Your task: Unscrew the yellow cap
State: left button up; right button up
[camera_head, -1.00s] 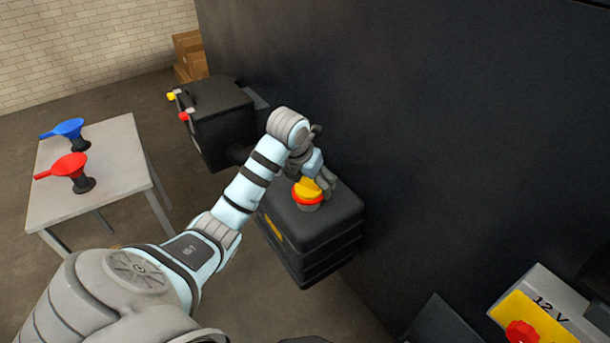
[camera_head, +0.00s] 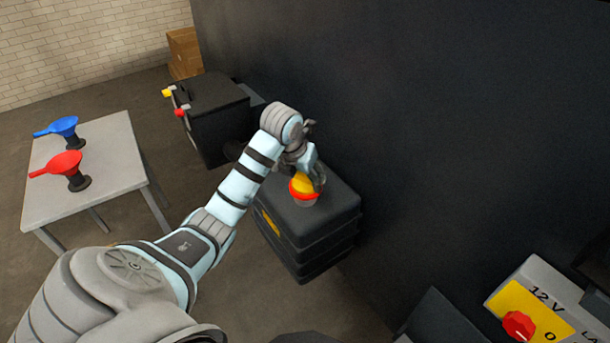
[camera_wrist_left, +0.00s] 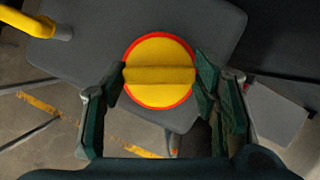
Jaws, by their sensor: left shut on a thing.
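The yellow cap (camera_head: 303,184) with a red-orange rim sits on top of the black ribbed tank (camera_head: 336,207). In the left wrist view the cap (camera_wrist_left: 159,61) shows from above, with a raised yellow bar across its middle. My left gripper (camera_head: 309,183) is over the cap from above. In the wrist view its two dark green fingers (camera_wrist_left: 160,84) stand on either side of the cap, closed on it at the ends of the bar. The far side of the cap is partly hidden by the fingers in the head view. My right gripper is out of view.
A black box (camera_head: 215,115) with yellow and red terminals stands behind the tank. A dark wall (camera_head: 430,120) rises close beside the tank. A 12 V panel (camera_head: 540,315) is at lower right.

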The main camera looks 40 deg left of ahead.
pick_arm(q)
jog(key=shift+c, duration=0.6)
jog(key=shift+s+d+r+n+y+p, duration=0.15)
jog(key=shift+n+y+p, duration=0.25)
jog(key=shift+n+p, duration=0.55)
jog(key=shift+n+g, duration=0.3)
jog(key=shift+n, duration=0.15)
jog(key=shift+f, duration=0.25)
jog(key=o, duration=1.5)
jog(key=shift+w, duration=0.2)
